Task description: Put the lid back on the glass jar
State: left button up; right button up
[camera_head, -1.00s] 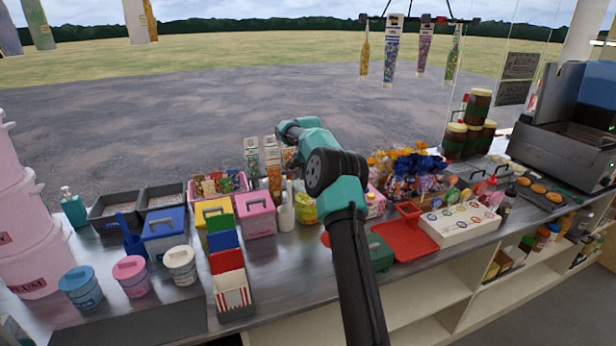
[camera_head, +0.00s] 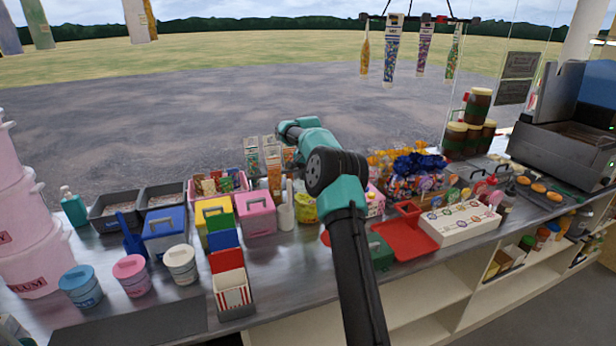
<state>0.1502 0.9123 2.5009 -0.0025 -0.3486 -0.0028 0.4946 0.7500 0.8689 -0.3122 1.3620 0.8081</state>
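No loose lid and no open glass jar can be made out. Several dark brown jars (camera_head: 476,105) with pale lids stand stacked at the back right; I cannot tell whether one is the glass jar. At the front left stand three small tubs with lids on: a blue tub (camera_head: 81,288), a pink tub (camera_head: 133,279) and a white tub (camera_head: 181,266). One arm of mine rises from the bottom middle and bends away over the counter's middle. No gripper fingers show on it; its far end is hidden. The other arm is out of view.
Coloured boxes, including a pink box (camera_head: 256,217), crowd the middle of the counter. A red tray (camera_head: 404,240) and a white lollipop box (camera_head: 460,224) lie right of my arm. A dark mat (camera_head: 130,328) at the front left is bare.

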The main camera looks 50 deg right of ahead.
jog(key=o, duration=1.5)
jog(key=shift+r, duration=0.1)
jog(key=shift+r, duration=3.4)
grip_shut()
